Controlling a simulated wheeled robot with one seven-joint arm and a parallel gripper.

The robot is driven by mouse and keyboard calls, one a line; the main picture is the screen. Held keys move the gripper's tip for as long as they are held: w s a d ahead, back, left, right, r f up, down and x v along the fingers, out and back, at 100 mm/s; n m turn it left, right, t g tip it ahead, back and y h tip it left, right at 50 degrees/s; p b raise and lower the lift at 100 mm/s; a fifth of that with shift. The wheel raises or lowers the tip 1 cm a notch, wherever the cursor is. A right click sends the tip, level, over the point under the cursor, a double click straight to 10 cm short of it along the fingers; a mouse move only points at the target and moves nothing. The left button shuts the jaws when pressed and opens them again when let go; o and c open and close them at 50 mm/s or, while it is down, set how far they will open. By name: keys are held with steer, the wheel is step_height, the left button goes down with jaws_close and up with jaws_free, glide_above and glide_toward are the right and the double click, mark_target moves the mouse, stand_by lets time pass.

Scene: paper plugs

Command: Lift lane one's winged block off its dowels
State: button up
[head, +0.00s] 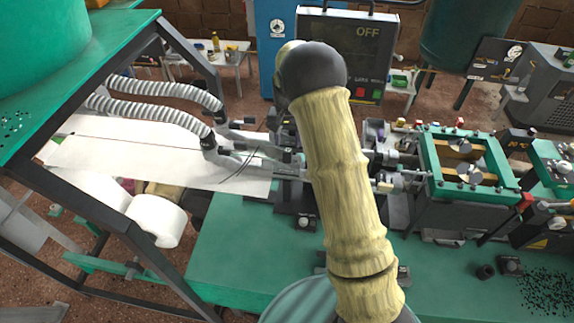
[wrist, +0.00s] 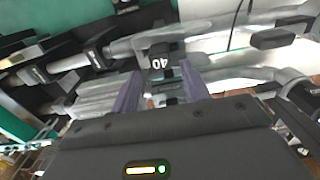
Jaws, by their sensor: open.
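My gripper (wrist: 160,74) shows in the wrist view with its two purple fingers apart and nothing held. A small black block with white characters like "40" (wrist: 160,60) lies just beyond and between the fingertips. Grey metal tubes run past it on both sides. It may be the winged block, but its wings and dowels cannot be made out. In the head view my sleeved arm covers the gripper and the spot in front of it, so the block is not clear there.
A pale sheet (head: 160,152) and two ribbed hoses (head: 160,90) lie left of my arm. A green-framed machine unit (head: 465,165) stands right. A control box reading "OFF" (head: 345,50) stands behind. The green bench (head: 235,250) has bare room at its front left.

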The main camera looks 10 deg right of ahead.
mark_target(287, 150)
steer(key=shift+f, duration=0.15)
steer(key=shift+f+b, duration=1.05)
steer(key=shift+f, duration=0.9)
jaws_close()
steer(key=shift+r, duration=0.1)
